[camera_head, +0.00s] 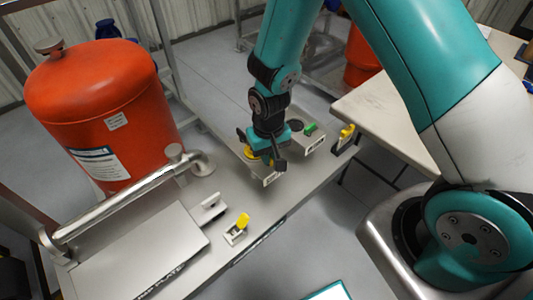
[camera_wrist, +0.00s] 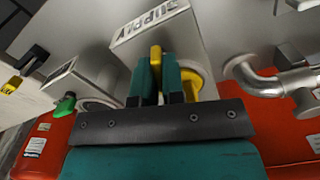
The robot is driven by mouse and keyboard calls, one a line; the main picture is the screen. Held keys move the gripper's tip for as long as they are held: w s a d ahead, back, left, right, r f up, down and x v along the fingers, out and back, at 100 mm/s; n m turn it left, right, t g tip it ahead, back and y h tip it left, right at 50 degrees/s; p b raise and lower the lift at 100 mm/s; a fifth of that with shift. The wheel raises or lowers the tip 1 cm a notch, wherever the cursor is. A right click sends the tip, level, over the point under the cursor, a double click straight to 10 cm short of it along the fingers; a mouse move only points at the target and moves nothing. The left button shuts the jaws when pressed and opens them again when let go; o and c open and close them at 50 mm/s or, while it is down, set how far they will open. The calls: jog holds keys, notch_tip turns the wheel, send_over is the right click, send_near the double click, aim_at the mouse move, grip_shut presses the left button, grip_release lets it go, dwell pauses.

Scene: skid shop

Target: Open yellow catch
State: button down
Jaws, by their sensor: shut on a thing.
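My gripper (camera_head: 263,157) is over the block marked SUPPLY (camera_wrist: 150,25) at the far part of the skid. In the wrist view its two teal fingers (camera_wrist: 160,78) are shut on an upright yellow handle (camera_wrist: 156,58), which rises from a round yellow base (camera_wrist: 206,82). In the head view the yellow base (camera_head: 250,153) shows beside the fingers, and the handle is mostly hidden. A small catch with a raised yellow lever (camera_head: 242,221) sits apart on the skid's front edge. Another yellow part (camera_head: 347,130) is on a dark bracket at right.
A red tank (camera_head: 100,105) stands at left, with a silver pipe (camera_head: 125,202) in front. A second block with a green handle (camera_head: 310,128) lies right of my gripper. A grey plate (camera_head: 145,262) lies at front left.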

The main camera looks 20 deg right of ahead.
jog(key=m, duration=0.3)
jog(key=shift+m, duration=0.3)
jog(key=m, duration=0.3)
dwell(0.4)
jog(key=shift+m+p, duration=0.3)
jog(key=shift+m, duration=1.6)
